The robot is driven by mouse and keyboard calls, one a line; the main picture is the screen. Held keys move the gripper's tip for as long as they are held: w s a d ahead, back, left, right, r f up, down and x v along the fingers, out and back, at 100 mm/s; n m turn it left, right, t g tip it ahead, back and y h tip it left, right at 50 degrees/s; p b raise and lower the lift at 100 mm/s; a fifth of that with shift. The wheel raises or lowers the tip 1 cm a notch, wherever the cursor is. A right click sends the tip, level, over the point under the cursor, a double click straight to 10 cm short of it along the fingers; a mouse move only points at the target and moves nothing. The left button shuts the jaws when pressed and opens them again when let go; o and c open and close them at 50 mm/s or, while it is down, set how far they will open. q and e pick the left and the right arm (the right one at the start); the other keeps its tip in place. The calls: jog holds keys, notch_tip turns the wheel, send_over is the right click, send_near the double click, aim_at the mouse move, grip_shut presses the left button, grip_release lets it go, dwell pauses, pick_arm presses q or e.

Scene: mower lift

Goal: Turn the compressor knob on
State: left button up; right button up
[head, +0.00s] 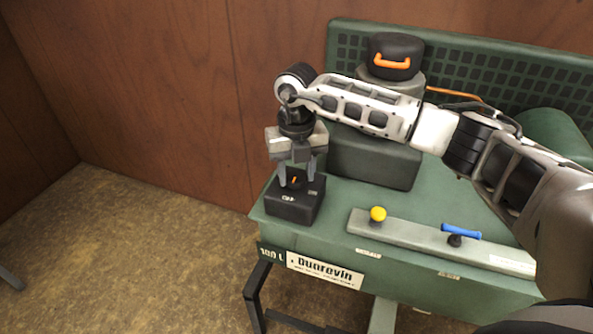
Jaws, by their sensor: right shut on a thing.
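The compressor (410,272) is a green machine with a "Dunrevin" label on its front. A black switch box (293,208) sits on its left end. The compressor knob (295,181) is on top of that box, dark with an orange mark, and partly hidden by fingers. My right gripper (296,180) points down from above, its fingers shut around the knob. My left gripper is not in the head view.
A grey manifold bar (400,231) on the compressor's front carries a yellow ball (378,213) and a blue lever (461,231). Behind stands a black cap with an orange handle (392,62). A brown wall is behind; open floor lies left.

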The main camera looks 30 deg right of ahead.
jog(key=n+b, duration=0.2)
jog(key=n, duration=0.1)
jog(key=shift+d+n, duration=0.1)
jog(key=shift+n, duration=0.3)
jog(key=shift+n+b, duration=0.35)
jog(key=shift+n, duration=0.55)
jog(key=n+b, duration=0.1)
jog(key=n, duration=0.2)
jog(key=shift+n, duration=0.4)
jog(key=n+b, duration=0.1)
jog(key=n, duration=0.1)
jog(key=shift+w+d+n, duration=0.1)
jog(key=shift+n, duration=0.2)
jog(key=n+b, duration=0.1)
jog(key=n, duration=0.1)
jog(key=shift+n, duration=1)
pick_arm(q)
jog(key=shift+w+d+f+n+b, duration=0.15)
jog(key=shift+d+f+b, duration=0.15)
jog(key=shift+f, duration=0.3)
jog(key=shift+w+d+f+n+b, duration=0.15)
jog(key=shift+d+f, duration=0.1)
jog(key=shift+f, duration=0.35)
pick_arm(e)
jog(key=shift+r+n, duration=0.1)
jog(key=shift+n, duration=0.7)
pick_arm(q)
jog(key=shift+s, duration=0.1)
pick_arm(e)
jog(key=shift+w, duration=0.1)
